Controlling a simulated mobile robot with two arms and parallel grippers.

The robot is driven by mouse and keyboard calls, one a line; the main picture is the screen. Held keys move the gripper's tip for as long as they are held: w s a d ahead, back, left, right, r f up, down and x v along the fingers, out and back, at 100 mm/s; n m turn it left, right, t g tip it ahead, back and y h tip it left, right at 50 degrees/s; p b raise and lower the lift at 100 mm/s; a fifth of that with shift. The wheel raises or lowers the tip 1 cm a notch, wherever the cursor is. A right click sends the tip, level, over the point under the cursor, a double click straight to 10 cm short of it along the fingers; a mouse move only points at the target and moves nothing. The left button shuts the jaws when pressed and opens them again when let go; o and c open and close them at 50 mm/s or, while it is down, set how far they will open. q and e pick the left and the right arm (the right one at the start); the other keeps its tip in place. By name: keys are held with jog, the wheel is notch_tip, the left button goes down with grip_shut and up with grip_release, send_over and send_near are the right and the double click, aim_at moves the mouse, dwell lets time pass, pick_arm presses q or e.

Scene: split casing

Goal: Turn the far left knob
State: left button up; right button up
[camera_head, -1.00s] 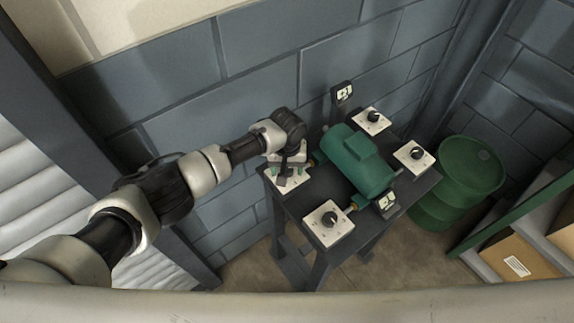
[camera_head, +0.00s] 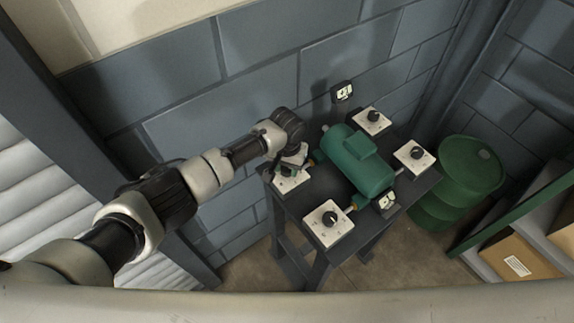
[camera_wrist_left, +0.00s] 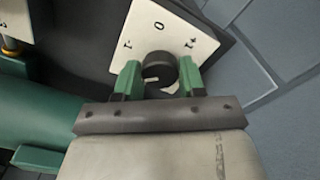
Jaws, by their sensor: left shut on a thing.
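The far left knob is a dark round knob on a white plate (camera_head: 291,181) at the left corner of the dark table. My left gripper (camera_head: 289,172) is over it in the head view and hides most of it. In the left wrist view, the knob (camera_wrist_left: 158,66) sits between the green fingers of the left gripper (camera_wrist_left: 159,78), which is shut on it. The plate (camera_wrist_left: 140,32) there shows a 0 and other marks. A pale mark shows on the knob's gripper-side edge. My right gripper is not in view.
A green motor-like casing (camera_head: 360,162) lies mid-table (camera_head: 316,192). Other knob plates stand at the front (camera_head: 328,222), back (camera_head: 372,121) and right (camera_head: 414,156). Small displays stand behind (camera_head: 343,91) and in front (camera_head: 387,201). A green barrel (camera_head: 470,165) is at right.

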pick_arm(q)
jog(key=m, duration=0.4)
jog(key=shift+m, duration=0.3)
jog(key=m, duration=0.3)
jog(key=shift+m, duration=0.4)
jog(key=m, duration=0.4)
jog(key=shift+b, duration=0.35)
jog(key=m, duration=0.4)
jog(key=m+b, duration=0.1)
jog(key=m, duration=0.3)
jog(key=shift+m, duration=0.3)
jog(key=m+b, duration=0.1)
jog(key=m, duration=0.2)
jog(key=shift+w+m, duration=0.1)
jog(key=shift+m, duration=0.2)
jog(key=m+b, duration=0.1)
jog(key=m, duration=0.2)
jog(key=shift+m, duration=0.3)
jog(key=shift+r+m+b, duration=0.1)
jog(key=shift+m+b, duration=0.55)
jog(key=shift+m, duration=1.25)
